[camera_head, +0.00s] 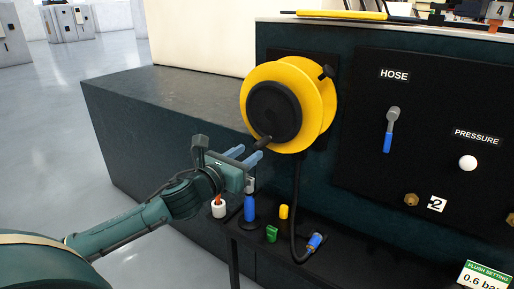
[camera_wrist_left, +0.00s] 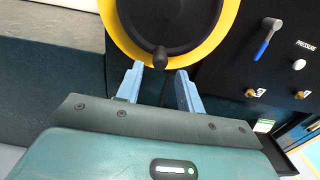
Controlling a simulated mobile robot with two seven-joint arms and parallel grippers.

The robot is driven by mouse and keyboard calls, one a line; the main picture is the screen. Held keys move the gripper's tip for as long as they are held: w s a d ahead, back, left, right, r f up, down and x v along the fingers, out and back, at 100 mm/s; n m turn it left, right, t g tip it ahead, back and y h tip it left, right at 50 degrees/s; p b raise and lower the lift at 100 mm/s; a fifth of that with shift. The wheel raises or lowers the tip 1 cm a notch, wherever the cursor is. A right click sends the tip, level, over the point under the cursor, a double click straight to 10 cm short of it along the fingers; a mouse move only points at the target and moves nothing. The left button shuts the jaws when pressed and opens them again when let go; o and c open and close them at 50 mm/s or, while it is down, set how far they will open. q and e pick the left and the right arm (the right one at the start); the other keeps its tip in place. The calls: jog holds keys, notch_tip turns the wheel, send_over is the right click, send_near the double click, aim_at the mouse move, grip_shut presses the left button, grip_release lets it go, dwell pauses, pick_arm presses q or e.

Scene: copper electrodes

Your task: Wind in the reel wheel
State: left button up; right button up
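The yellow reel wheel (camera_head: 318,95) with a black hub (camera_head: 273,110) is mounted on the dark cabinet. Its black crank handle (camera_head: 263,143) sticks out at the lower edge of the hub. My left gripper (camera_head: 250,154) is at this handle, with its blue fingers apart. In the left wrist view, the handle (camera_wrist_left: 160,58) is at the tips of the left gripper (camera_wrist_left: 159,72), between the two fingers in the picture, with gaps on both sides. The reel rim (camera_wrist_left: 110,22) also shows there. My right gripper is not in view.
A black hose (camera_head: 294,205) hangs from the reel to a blue-ended nozzle (camera_head: 315,241) on a low dark shelf. Small coloured items stand there, including a blue-handled tool (camera_head: 249,207). A panel with a blue HOSE lever (camera_head: 388,140) and white PRESSURE knob (camera_head: 467,163) is to the right.

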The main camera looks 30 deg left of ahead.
aim_at(256, 148)
pick_arm(q)
jog(key=shift+w+d, duration=0.1)
jog(key=shift+w, duration=1.75)
jog(key=shift+w+d+p, duration=0.1)
jog(key=shift+w+p, duration=0.2)
jog(key=shift+p, duration=0.1)
jog(key=shift+c, duration=0.5)
jog(key=c, duration=0.7)
